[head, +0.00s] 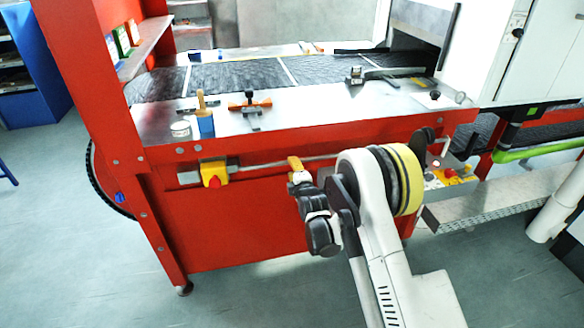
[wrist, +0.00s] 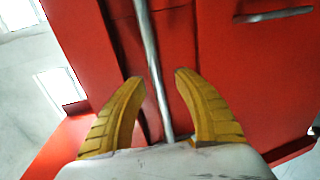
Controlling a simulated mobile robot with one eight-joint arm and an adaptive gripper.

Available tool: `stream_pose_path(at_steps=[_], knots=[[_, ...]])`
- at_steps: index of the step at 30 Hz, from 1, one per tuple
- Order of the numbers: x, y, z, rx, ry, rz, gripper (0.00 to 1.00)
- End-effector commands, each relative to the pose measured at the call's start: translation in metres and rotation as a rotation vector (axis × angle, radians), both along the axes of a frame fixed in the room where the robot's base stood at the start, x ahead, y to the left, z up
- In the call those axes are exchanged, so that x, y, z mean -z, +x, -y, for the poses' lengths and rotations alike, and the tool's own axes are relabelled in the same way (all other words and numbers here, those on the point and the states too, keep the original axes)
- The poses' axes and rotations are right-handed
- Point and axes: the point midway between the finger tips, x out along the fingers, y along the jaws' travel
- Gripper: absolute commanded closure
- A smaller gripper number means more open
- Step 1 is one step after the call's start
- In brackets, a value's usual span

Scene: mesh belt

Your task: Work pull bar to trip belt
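The pull bar (head: 262,166) is a thin metal rod along the red front of the belt machine, below the worktop. In the wrist view the bar (wrist: 150,52) runs from the top edge down between my fingers. My gripper (head: 295,164) is at the bar in the head view, with its yellow fingers partly hidden by the wrist. In the wrist view my gripper (wrist: 160,77) is open, one finger on each side of the bar, with visible gaps. The mesh belt (head: 235,75) lies on top of the machine.
A yellow box with a red button (head: 213,174) is on the red front, left of my gripper. A control box (head: 452,178) and metal tray (head: 490,203) are at the right. Tools, including an orange-handled one (head: 250,104), lie on the worktop (head: 330,112). Floor is clear at front left.

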Motion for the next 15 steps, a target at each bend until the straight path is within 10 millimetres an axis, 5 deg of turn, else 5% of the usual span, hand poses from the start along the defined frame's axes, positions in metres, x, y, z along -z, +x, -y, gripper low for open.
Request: stream_pose_path(at_steps=[9, 15], knots=[[-0.011, -0.050, 0.015, 0.000, 0.000, -0.001, 0.62], [-0.012, -0.060, 0.017, 0.000, 0.000, -0.001, 0.62]])
